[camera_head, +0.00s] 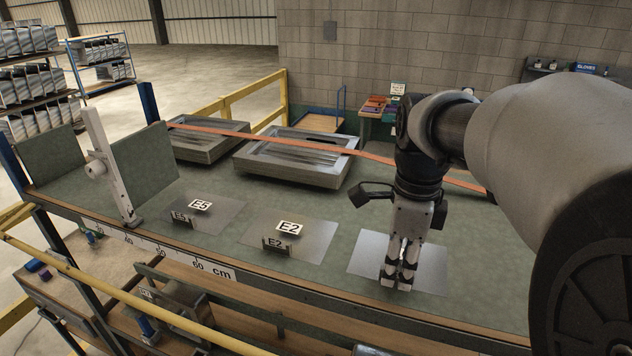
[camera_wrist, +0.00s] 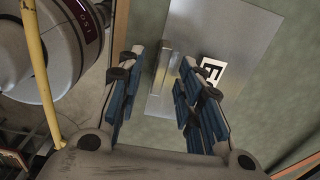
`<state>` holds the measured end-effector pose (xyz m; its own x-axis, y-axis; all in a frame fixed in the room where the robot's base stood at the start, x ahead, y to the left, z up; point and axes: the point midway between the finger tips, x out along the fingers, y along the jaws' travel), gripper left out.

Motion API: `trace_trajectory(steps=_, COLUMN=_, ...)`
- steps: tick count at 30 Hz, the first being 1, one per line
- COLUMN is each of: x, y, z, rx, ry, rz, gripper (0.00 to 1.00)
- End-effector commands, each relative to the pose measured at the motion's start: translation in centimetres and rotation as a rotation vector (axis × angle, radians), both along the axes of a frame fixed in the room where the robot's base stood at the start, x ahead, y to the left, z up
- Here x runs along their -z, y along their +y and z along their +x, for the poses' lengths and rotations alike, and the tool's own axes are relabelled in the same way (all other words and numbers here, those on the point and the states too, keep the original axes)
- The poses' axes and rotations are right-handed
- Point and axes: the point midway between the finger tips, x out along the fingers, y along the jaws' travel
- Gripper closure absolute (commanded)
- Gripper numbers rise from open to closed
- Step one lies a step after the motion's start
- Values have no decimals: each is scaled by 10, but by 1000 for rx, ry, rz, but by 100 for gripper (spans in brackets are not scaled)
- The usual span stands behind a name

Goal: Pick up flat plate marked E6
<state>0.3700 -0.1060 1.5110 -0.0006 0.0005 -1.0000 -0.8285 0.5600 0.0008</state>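A flat metal plate (camera_head: 432,270) lies on the green bench top below my gripper (camera_head: 398,278). In the wrist view the same plate (camera_wrist: 235,25) carries a white label (camera_wrist: 213,70) with a letter E showing; the rest of the label is hidden behind a finger, so I cannot confirm E6. A small upright metal handle (camera_wrist: 163,68) stands on the plate near one edge. In the wrist view my gripper (camera_wrist: 163,60) is open, with one blue-padded finger on each side of the handle. I see no clear contact with it.
Plates marked E2 (camera_head: 317,243) and E5 (camera_head: 219,216) lie to the left in a row. Two metal trays (camera_head: 290,178) stand behind them, with an orange strip (camera_head: 300,144) across. A cm ruler (camera_head: 216,270) runs along the front edge.

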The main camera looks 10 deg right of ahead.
Motion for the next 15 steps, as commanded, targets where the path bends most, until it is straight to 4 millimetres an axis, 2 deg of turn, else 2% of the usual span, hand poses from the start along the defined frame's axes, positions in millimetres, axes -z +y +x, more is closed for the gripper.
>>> trace_trajectory(steps=6, x=1, y=0, z=0, rx=0, ry=-1, rz=-1, gripper=67)
trace_trajectory(steps=15, x=1, y=0, z=0, rx=0, ry=-1, rz=-1, gripper=86)
